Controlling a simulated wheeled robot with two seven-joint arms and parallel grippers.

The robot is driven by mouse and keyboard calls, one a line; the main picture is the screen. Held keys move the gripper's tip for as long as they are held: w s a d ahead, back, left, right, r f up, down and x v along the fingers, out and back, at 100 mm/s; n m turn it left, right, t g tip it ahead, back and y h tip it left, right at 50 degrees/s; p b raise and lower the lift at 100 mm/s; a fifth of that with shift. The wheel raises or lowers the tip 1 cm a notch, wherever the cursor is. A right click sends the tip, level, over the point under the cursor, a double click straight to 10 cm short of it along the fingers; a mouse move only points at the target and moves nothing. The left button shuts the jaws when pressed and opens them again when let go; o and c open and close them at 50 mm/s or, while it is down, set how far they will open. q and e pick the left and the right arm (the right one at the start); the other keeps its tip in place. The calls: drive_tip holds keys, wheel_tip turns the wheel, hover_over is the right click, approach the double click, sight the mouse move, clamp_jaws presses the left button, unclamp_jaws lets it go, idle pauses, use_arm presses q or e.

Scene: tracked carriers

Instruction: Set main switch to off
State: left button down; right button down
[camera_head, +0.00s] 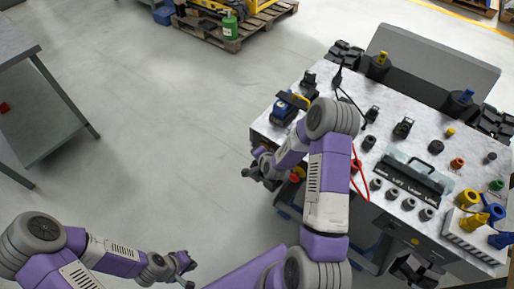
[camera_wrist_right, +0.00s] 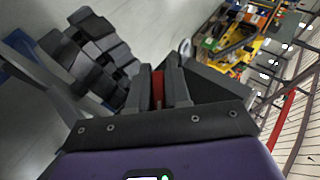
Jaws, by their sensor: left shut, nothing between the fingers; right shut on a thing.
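My right arm reaches across to the left end of the tracked carrier (camera_head: 340,135). My right gripper (camera_head: 258,175) is at the carrier's side, below the top's edge. In the right wrist view, its fingers (camera_wrist_right: 165,88) are shut on a narrow red part (camera_wrist_right: 158,88), which looks like the main switch's handle. The fingers hide much of it, so its setting cannot be told. My left gripper (camera_head: 183,265) is shut and empty over the floor, well away from the carrier.
The carrier's top holds several knobs, a black-handled tray (camera_head: 415,178) and yellow and blue fittings. A red cable (camera_head: 357,170) hangs near my right forearm. A grey table (camera_head: 40,110) stands at left; a pallet (camera_head: 235,35) lies behind. The floor between is clear.

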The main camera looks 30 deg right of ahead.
drive_tip(key=g+p, duration=0.2)
drive_tip(key=p, duration=0.1)
drive_tip(key=n+g+h+p, duration=0.1)
drive_tip(key=g+p, duration=0.1)
drive_tip(key=p, duration=0.1)
drive_tip(key=g+h+p, duration=0.1)
drive_tip(key=p, duration=0.2)
drive_tip(key=shift+s+g, duration=0.25)
drive_tip(key=shift+g, duration=0.15)
drive_tip(key=shift+s+d+f+n+g+h+p, duration=0.2)
drive_tip(key=shift+g+p, duration=0.4)
drive_tip(key=shift+p, duration=0.4)
drive_tip(key=shift+s+a+n+g+h+p, duration=0.1)
drive_tip(key=shift+n+g+h+p, duration=0.2)
drive_tip(key=shift+g+p, duration=0.5)
drive_tip(key=shift+d, duration=0.1)
drive_tip(key=c, duration=1.2)
unclamp_jaws()
drive_tip(key=shift+f, duration=0.1)
drive_tip(key=shift+o, duration=0.2)
drive_tip(key=p+v, duration=0.1)
drive_tip(key=v, duration=0.6)
drive_tip(key=shift+r, duration=0.25)
